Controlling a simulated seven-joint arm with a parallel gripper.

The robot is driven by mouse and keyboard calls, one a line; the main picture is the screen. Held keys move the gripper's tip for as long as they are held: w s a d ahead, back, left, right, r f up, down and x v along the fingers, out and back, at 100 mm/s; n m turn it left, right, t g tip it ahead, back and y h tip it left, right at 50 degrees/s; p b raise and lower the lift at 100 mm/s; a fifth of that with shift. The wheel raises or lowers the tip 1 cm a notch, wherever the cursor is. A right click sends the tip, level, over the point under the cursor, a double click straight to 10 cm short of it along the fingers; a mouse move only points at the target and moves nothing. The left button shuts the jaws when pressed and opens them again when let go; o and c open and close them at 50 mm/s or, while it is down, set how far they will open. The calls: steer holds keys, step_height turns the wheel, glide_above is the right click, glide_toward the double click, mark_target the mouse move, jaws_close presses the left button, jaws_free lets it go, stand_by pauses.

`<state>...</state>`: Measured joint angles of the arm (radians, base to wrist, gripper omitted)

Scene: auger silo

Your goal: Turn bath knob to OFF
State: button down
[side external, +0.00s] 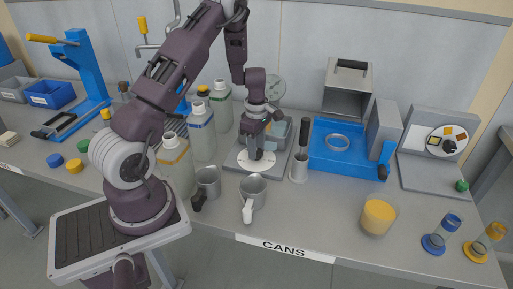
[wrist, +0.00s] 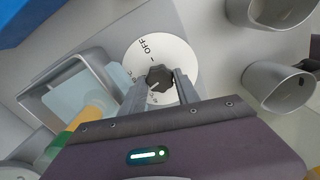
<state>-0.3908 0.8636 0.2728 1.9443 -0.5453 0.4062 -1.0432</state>
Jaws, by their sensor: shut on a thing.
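The bath knob (wrist: 159,77) is a dark, lobed knob at the centre of a round white dial plate (wrist: 185,55) in the wrist view. "OFF" is printed on the dial's upper part, with a short tick below it. A pale mark on the knob appears to face the lower left, away from OFF. My gripper (side external: 256,152) points down at the dial plate (side external: 243,160) in the side external view, where the knob is mostly hidden. Its two fingers are shut on the knob's sides.
A clear-sided bath (wrist: 68,95) stands beside the dial. Two grey cans (side external: 253,190) (side external: 208,182) stand in front, near the "CANS" label.

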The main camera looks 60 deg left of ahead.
steer(key=m, duration=0.5)
steer(key=shift+a+m, duration=0.1)
steer(key=shift+m, duration=0.2)
steer(key=m, duration=0.5)
steer(key=shift+m, duration=0.3)
steer(key=m, duration=0.5)
steer(key=shift+m, duration=2.2)
steer(key=c, duration=0.9)
jaws_free()
steer(key=shift+r, duration=0.15)
